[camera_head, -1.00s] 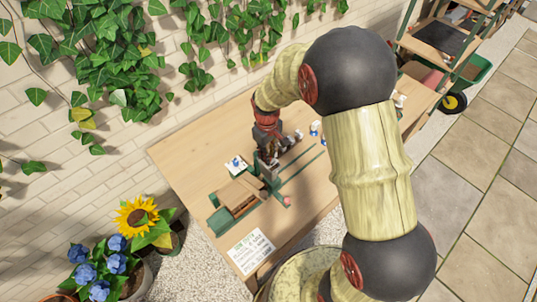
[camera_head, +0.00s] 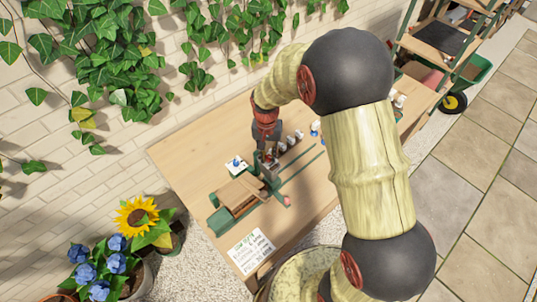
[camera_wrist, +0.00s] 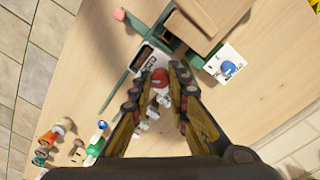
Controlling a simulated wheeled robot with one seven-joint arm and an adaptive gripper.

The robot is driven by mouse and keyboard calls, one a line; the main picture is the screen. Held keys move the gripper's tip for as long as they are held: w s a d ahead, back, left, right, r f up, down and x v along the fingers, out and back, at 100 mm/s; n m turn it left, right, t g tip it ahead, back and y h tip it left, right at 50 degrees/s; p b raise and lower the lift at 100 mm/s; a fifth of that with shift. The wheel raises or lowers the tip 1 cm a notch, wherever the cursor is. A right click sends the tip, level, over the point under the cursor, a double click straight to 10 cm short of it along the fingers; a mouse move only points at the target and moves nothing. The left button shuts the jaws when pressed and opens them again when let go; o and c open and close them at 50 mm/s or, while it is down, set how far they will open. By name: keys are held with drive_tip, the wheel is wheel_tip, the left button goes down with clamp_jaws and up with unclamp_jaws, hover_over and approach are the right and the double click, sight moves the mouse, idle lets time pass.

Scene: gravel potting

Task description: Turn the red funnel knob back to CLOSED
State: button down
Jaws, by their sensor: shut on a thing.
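The red knob (camera_wrist: 160,77) shows between my gripper's fingertips in the wrist view, with white parts just below it. My gripper (camera_wrist: 157,82) is shut on it, one finger on each side. In the head view my gripper (camera_head: 266,154) points down at the end of the green fixture, and the knob is hidden there. The fixture's green frame (camera_wrist: 143,37) carries a tan box (camera_wrist: 200,22). I cannot read any CLOSED mark or the knob's angle.
A white plate with a blue knob (camera_wrist: 228,68) lies beside the fixture. A pink-tipped green bar (camera_wrist: 119,14) sticks out. Several small pieces (camera_wrist: 57,130) stand on the wooden table (camera_head: 185,150). A printed sheet (camera_head: 250,250) lies near its edge; a sunflower (camera_head: 137,216) stands beyond.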

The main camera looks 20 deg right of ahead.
sight(267, 156)
drive_tip(key=m, duration=0.5)
drive_tip(key=shift+m, duration=0.4)
idle(0.4)
drive_tip(key=c, duration=1.7)
unclamp_jaws()
drive_tip(key=shift+c, duration=0.2)
drive_tip(key=shift+o, duration=0.3)
wheel_tip(267, 156, up, 12)
drive_tip(key=shift+w+a, duration=0.15)
drive_tip(key=shift+w, duration=0.05)
